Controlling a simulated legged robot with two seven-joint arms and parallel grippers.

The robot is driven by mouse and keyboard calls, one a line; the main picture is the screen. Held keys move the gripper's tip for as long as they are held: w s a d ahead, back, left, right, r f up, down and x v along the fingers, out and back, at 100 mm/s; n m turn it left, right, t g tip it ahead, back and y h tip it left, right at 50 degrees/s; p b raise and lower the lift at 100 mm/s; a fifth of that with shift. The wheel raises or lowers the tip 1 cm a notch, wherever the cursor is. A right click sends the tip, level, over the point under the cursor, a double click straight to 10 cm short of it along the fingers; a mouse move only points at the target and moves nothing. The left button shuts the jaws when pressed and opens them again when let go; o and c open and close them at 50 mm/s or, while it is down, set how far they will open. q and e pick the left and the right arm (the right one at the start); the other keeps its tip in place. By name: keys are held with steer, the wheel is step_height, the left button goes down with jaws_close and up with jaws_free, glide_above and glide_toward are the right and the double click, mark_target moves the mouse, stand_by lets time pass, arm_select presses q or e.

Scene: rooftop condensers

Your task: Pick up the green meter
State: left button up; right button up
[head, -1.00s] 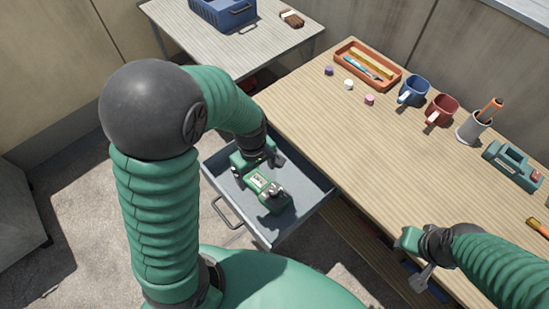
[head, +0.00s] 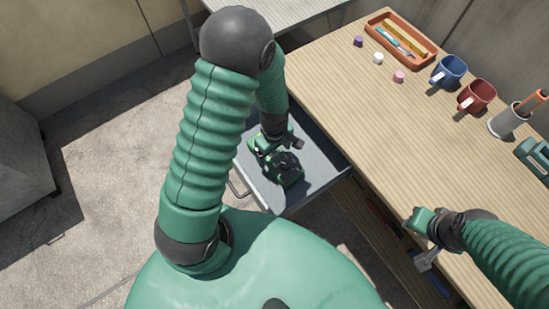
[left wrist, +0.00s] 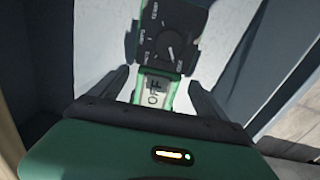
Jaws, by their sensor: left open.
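The green meter (head: 285,169) lies in the open grey drawer, its dark face partly visible beside my left gripper (head: 279,149). In the left wrist view, the meter (left wrist: 172,45) shows a black dial face with a knob, green edges and a pale part reading OFF. My left gripper (left wrist: 158,80) is open, its fingers on either side of the pale part. I cannot tell whether they touch it. My right gripper (head: 427,259) hangs by the front edge of the wooden bench; its jaws are unclear.
The drawer (head: 325,152) sticks out from the wooden bench (head: 350,110). On the bench are an orange tray (head: 372,22), several small caps, a blue mug (head: 449,71), a red mug (head: 476,95), a pen cup (head: 507,121) and a green device (head: 536,158). The bench middle is clear.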

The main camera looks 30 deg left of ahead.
mark_target(275, 158)
arm_select(q)
step_height(275, 158, down, 2)
steer(key=shift+w+d+f, duration=0.1)
steer(key=shift+f, duration=0.15)
steer(key=shift+r, duration=0.1)
steer(key=shift+c, duration=0.8)
steer(key=c, duration=1.5)
